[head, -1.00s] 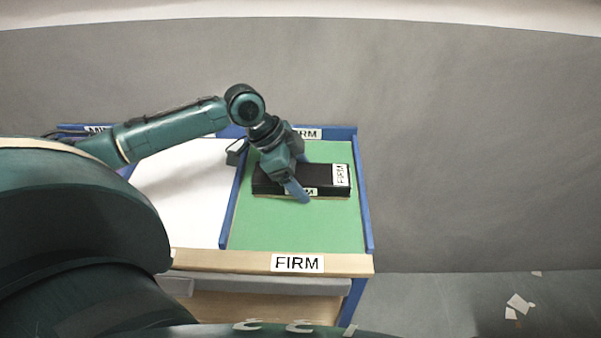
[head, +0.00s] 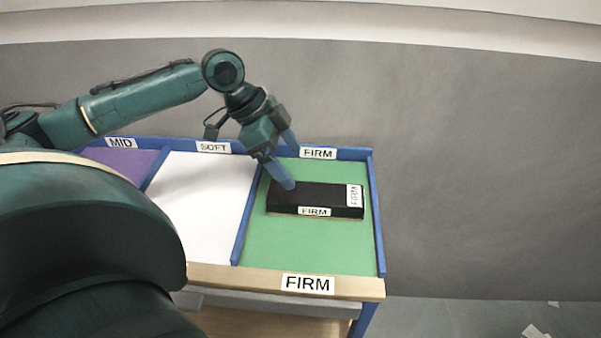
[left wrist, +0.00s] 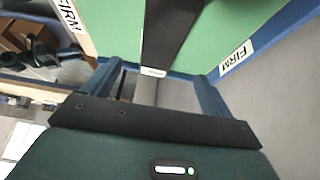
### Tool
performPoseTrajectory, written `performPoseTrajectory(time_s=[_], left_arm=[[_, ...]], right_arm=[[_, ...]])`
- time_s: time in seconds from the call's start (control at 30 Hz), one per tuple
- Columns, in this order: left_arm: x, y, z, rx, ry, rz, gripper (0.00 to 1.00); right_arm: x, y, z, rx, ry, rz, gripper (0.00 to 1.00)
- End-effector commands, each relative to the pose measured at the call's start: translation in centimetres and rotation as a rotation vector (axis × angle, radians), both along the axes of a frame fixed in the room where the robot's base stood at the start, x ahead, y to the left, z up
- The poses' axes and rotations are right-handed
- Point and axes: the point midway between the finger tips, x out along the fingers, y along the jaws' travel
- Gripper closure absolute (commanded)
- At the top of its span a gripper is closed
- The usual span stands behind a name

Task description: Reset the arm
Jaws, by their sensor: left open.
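My left arm comes in from the left in the head view. My left gripper (head: 287,162) is open and empty, above the back left part of the black box (head: 312,195). The box carries FIRM labels on its front and right end and lies flat on the green section (head: 310,250). In the left wrist view, the two blue fingers of my left gripper (left wrist: 165,88) are spread wide, with the dark box (left wrist: 170,35) beyond them. My right gripper is not in view.
The table has blue dividers (head: 247,215) and edges. A white section (head: 200,205) labelled SOFT and a purple section (head: 120,162) labelled MID lie to the left, empty where visible. A wooden front rail (head: 240,279) bears a FIRM label. Grey floor lies to the right.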

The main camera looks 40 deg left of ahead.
Motion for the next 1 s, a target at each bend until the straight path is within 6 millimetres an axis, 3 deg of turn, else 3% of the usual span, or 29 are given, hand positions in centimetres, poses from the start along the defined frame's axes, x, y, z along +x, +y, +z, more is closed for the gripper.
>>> performPoseTrajectory(time_s=[0.17, 0.77, 0.87, 1.0], left_arm=[[-0.3, 0.5, 1.0, 0.001, 0.000, -0.001, 0.15], [-0.3, 0.5, 1.5, -0.001, -0.001, -0.001, 0.15], [-0.3, 0.5, 3.4, 0.000, -0.002, 0.000, 0.15], [-0.3, 0.5, 7.8, 0.000, -0.002, 0.000, 0.15]], right_arm=[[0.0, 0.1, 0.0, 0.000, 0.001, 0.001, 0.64], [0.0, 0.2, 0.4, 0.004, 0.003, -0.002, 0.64], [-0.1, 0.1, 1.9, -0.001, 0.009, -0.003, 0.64], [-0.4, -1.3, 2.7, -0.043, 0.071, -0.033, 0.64]])
